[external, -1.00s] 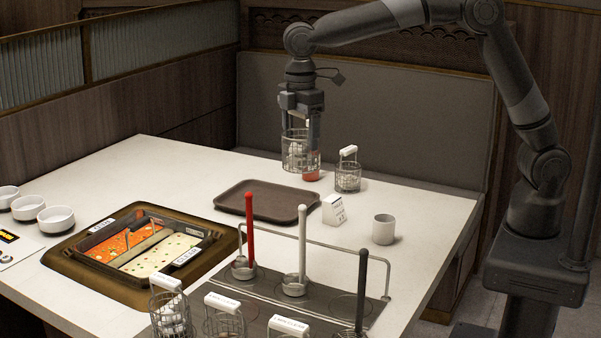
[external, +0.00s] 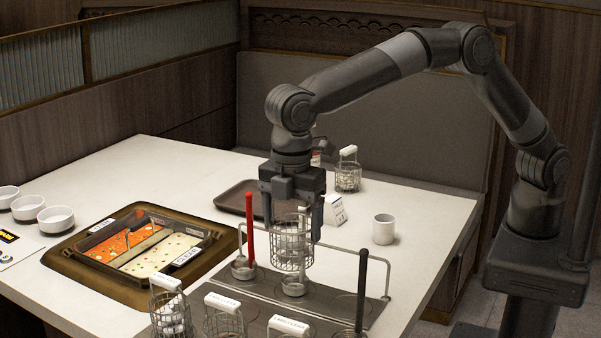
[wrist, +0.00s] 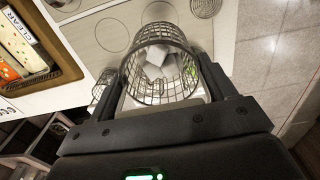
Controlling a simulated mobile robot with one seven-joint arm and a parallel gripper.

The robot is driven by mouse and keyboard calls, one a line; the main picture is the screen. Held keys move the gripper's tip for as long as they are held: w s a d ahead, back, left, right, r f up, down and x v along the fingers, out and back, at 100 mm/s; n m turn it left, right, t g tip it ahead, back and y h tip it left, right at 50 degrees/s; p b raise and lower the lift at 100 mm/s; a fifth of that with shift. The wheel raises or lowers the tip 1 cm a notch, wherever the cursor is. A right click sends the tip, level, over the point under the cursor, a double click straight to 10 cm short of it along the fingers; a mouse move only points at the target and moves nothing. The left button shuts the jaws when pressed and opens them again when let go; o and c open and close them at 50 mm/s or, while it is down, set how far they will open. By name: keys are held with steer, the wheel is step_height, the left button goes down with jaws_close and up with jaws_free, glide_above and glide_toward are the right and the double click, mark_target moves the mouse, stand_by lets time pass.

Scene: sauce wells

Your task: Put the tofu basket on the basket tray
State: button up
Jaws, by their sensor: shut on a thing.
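My gripper (external: 292,212) points down and is shut on a wire basket (external: 292,248) in the external view. The held basket hangs upright over the ladle stand, in front of the pale-handled ladle. In the wrist view the basket (wrist: 134,82) sits between the fingers. White block-like pieces, like tofu, show in or through its mesh, with a little green at one side. Its label cannot be read. The brown basket tray (external: 233,198) lies flat on the table, behind and left of my gripper. My gripper hides its right part, and its visible part is empty.
Below are a red-handled ladle (external: 249,232), a black-handled one (external: 361,285) and the stand's metal rail (external: 386,270). Several baskets (external: 225,318) stand at the front; another (external: 348,178) stands at the back. A white cup (external: 383,229) and a two-part pot (external: 90,282) flank the stand.

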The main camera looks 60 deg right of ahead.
mark_target(293, 238)
step_height(293, 238, down, 17)
steer(key=shift+r, duration=0.2)
stand_by(0.3)
steer(key=shift+f, duration=0.15)
steer(key=o, duration=1.2)
steer(key=shift+c, duration=0.2)
step_height(293, 238, up, 12)
steer(key=shift+r, duration=0.15)
